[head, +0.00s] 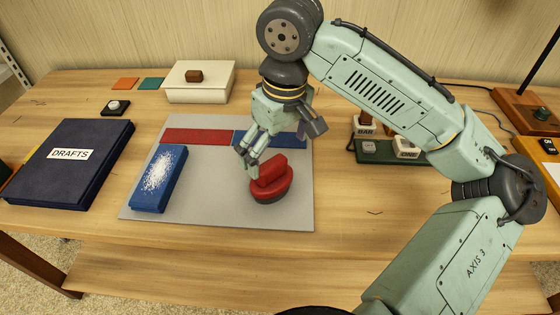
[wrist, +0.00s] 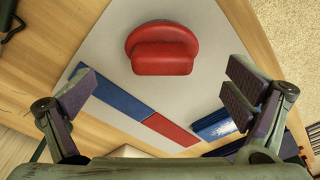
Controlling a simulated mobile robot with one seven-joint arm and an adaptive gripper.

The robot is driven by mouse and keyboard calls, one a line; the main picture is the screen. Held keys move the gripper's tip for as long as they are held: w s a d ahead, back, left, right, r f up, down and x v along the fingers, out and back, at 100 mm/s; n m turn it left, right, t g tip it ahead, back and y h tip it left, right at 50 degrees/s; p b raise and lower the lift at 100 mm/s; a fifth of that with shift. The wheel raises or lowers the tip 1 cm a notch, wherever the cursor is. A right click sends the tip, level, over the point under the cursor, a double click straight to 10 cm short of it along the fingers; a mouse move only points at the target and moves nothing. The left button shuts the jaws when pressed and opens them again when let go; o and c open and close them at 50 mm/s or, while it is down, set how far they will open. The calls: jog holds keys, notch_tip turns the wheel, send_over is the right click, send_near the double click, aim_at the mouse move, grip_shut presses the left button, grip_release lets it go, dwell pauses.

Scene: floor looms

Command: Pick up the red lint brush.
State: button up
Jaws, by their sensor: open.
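The red lint brush (head: 270,181) rests on the grey mat (head: 220,218), with its raised red handle on top and a dark base below. In the wrist view the brush (wrist: 162,48) lies ahead of the fingers, centred between them. My gripper (head: 250,165) is open and empty, above and just left of the brush in the head view. In the wrist view its two fingers (wrist: 160,92) stand wide apart with the mat visible between them. I see no contact with the brush, though the head view partly overlaps them.
A blue block (head: 160,180) with white specks lies left on the mat. Red (head: 195,137) and blue strips lie along its back. A navy DRAFTS folder (head: 70,160) is at left, a cream box (head: 199,82) behind, and a green tray with blocks (head: 380,151) at right.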

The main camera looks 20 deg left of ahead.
aim_at(275, 165)
jog(key=shift+w+f, duration=0.2)
jog(key=shift+f, duration=0.2)
jog(key=f, duration=0.3)
jog(key=shift+s+a+f, duration=0.1)
jog(key=shift+a+f, duration=0.1)
jog(key=shift+f, duration=0.1)
jog(key=shift+w+a+f+p, duration=0.1)
jog(key=shift+a+f+p, duration=0.1)
jog(key=shift+f, duration=0.8)
jog(key=shift+w+a+f+p, duration=0.1)
jog(key=shift+a+f+p, duration=0.15)
jog(key=shift+f, duration=0.8)
jog(key=shift+w+a+f+p, duration=0.1)
jog(key=shift+a+f+p, duration=0.1)
jog(key=shift+f, duration=0.8)
jog(key=shift+s, duration=0.1)
jog(key=shift+c, duration=0.2)
jog(key=c, duration=1.3)
